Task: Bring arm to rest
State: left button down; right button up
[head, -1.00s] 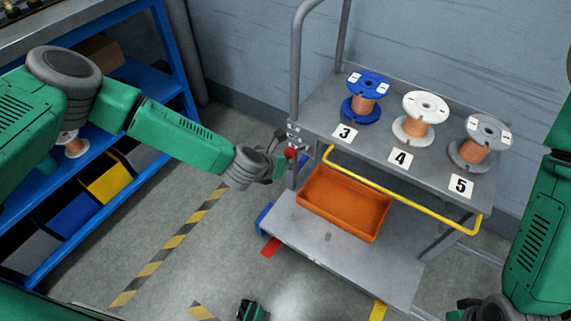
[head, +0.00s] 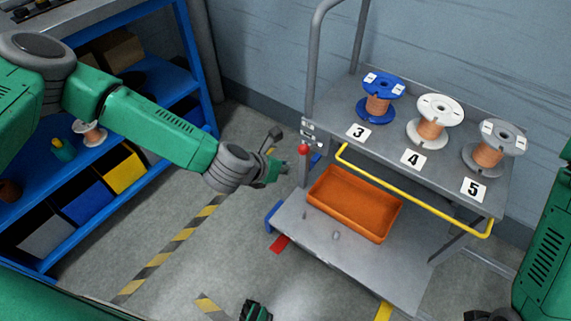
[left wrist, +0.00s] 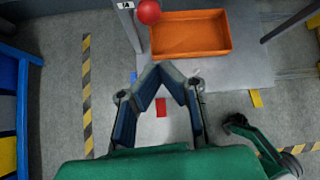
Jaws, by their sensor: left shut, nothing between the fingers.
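My left arm (head: 165,133) is green with grey joints and reaches in from the left in the head view. My left gripper (head: 279,167) hangs at its end, just left of the cart's post and over the floor. In the left wrist view its two fingers (left wrist: 161,72) come together at the tips with nothing between them. My right arm (head: 548,250) shows only in part at the right edge.
A grey cart (head: 340,270) with a red knob (head: 303,150) stands right of my left gripper. It carries three spools on top and an orange tray (head: 354,203) below. A blue shelf (head: 187,85) stands under my left arm. Striped floor lies between.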

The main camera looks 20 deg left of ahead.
pick_arm(q)
jog(key=shift+a, duration=0.1)
dwell(0.3)
jog(key=s+d+f+m+g, duration=0.1)
jog(key=s+f+m+g, duration=0.15)
jog(key=s+m, duration=0.6)
jog(key=s+d+f+m+g, duration=0.2)
jog(key=s+f+m, duration=0.1)
jog(key=s+m, duration=0.55)
jog(key=s+a+m+g+y, duration=0.3)
jog(key=s+a+m, duration=0.9)
jog(key=a+m, duration=0.5)
jog(key=shift+s+a+r+y, duration=0.2)
jog(key=shift+r+y, duration=0.1)
jog(key=shift+y, duration=0.1)
jog(key=shift+w, duration=0.15)
